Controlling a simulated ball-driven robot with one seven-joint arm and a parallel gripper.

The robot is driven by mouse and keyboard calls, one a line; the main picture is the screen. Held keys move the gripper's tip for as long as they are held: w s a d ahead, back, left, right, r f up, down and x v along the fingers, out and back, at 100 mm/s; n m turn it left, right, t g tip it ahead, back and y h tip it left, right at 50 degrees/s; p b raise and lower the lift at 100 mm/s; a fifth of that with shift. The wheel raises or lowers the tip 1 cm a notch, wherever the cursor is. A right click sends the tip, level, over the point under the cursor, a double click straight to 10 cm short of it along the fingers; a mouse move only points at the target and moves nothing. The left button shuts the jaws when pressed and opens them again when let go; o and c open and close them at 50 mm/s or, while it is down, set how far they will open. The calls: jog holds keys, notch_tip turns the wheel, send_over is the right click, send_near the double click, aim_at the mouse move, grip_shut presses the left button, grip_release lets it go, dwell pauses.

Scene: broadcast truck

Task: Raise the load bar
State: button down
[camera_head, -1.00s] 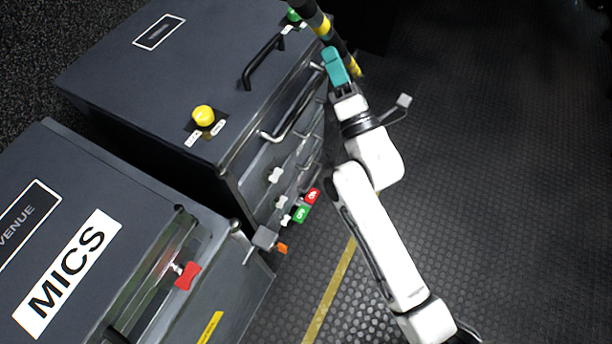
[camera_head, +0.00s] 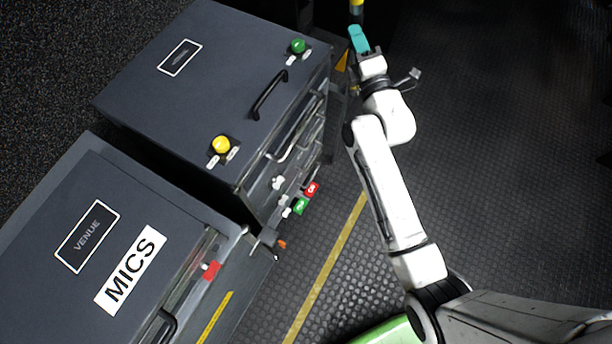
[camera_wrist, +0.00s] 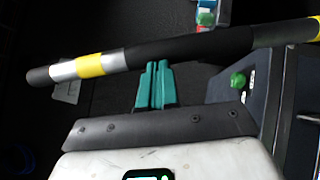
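The load bar (camera_wrist: 190,48) is black with yellow and silver bands. In the wrist view it runs across the picture, rising slightly to the right. In the head view only a short yellow-banded piece of the bar (camera_head: 357,4) shows at the top edge. My gripper has teal fingers (camera_wrist: 156,66), close together with a thin dark gap and nothing visible between them. Their tips lie at the lower edge of the bar in the wrist view; I cannot tell whether they touch it. The gripper (camera_head: 358,38) also shows at the top of the head view.
Two dark cases stand at left, one with a MICS label (camera_head: 131,270), the other with a yellow knob (camera_head: 221,144), a green knob (camera_head: 297,46) and a black handle (camera_head: 269,94). Red and green tags (camera_head: 305,197) stick out at its side. Dark floor at right is clear.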

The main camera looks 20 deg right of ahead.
jog(key=w+d+r+m+g+b, duration=0.2)
jog(key=w+d+r+b, duration=0.1)
jog(key=w+d, duration=0.3)
jog(key=shift+w+d+b, duration=0.15)
jog(key=shift+d+b, duration=0.7)
jog(key=shift+d, duration=0.35)
